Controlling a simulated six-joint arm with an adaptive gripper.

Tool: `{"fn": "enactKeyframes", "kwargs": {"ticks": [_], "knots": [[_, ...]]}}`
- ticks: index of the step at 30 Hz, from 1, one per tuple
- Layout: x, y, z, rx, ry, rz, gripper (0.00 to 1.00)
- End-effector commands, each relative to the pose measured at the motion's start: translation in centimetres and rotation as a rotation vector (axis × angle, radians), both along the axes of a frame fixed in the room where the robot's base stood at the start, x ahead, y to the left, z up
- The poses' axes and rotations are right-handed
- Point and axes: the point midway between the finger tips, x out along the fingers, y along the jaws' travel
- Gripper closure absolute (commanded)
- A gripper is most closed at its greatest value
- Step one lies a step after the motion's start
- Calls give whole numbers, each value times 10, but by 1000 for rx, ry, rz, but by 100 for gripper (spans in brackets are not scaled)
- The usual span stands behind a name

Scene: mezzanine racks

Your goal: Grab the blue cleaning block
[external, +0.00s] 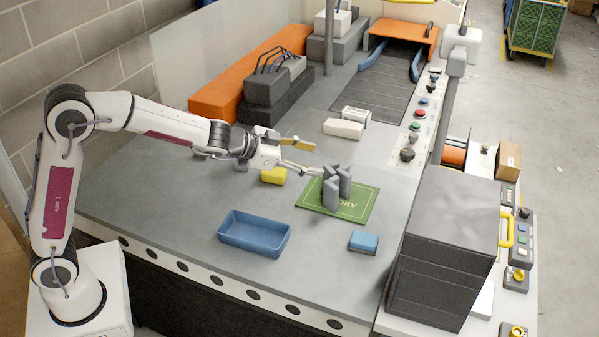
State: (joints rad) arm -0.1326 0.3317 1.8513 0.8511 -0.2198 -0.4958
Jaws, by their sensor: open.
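My gripper (314,157) is at the end of the arm over the middle of the table. Its two fingers are spread apart, pointing right, with nothing seen between them. It is up and to the left of the blue block, clearly apart from it.
Grey upright pieces (337,185) stand on the green mat (361,206), close to my lower fingertip. A blue tray (233,238) sits left of the block. A yellow block (273,176) lies under my gripper. A dark grey cabinet (441,245) stands to the right.

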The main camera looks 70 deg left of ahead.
Motion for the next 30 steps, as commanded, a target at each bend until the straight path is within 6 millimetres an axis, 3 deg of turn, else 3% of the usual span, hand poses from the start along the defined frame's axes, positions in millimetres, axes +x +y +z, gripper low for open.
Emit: {"fn": "enactKeyframes", "kwargs": {"ticks": [6, 15, 22, 30], "knots": [[33, -14, -34, -29, -17, -95, 44], [64, -37, -87, -86, -26, -239, 44], [75, -57, -134, -146, -14, -355, 44], [74, -76, -184, -220, 13, -473, 44]]}}
